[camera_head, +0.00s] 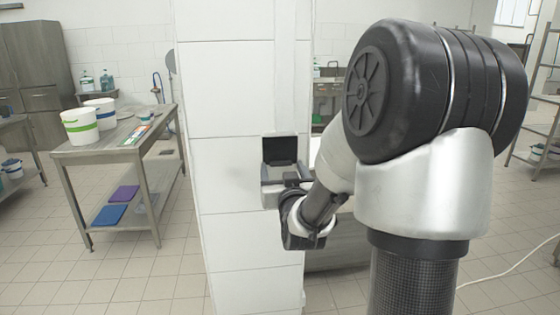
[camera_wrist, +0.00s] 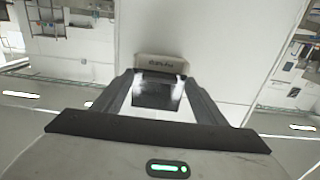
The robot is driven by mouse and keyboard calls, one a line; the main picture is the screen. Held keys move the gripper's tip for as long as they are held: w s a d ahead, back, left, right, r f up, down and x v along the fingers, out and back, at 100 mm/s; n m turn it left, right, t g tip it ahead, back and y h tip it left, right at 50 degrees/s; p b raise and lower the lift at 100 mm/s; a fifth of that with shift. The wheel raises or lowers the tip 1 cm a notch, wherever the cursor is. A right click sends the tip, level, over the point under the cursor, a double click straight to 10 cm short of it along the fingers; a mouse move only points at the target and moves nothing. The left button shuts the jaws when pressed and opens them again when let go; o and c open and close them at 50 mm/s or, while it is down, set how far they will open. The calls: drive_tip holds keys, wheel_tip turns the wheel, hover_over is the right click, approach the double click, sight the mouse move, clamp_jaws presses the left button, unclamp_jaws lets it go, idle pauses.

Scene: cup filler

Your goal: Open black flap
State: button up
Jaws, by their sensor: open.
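A small grey box (camera_head: 266,187) is fixed to a white tiled pillar, with a black flap (camera_head: 280,151) in its upper front. I cannot tell how far the flap is tilted. In the wrist view the box's top with dark lettering (camera_wrist: 160,64) shows above the dark flap (camera_wrist: 157,92). My gripper (camera_head: 285,183) is in front of the box, just below the flap, and hides part of the lower front. In the wrist view its two fingers (camera_wrist: 158,78) are spread apart on either side of the flap, with nothing held between them. Contact with the flap cannot be made out.
The white pillar (camera_head: 232,120) stands close in front of me. A steel table (camera_head: 100,150) with white buckets (camera_head: 80,126) is to its left. A sink unit (camera_head: 327,95) is behind on the right, and a metal shelf (camera_head: 545,105) stands at far right. A white cable (camera_head: 510,268) lies on the floor.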

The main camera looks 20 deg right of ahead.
drive_tip(key=shift+w, duration=0.3)
drive_tip(key=shift+s, duration=0.1)
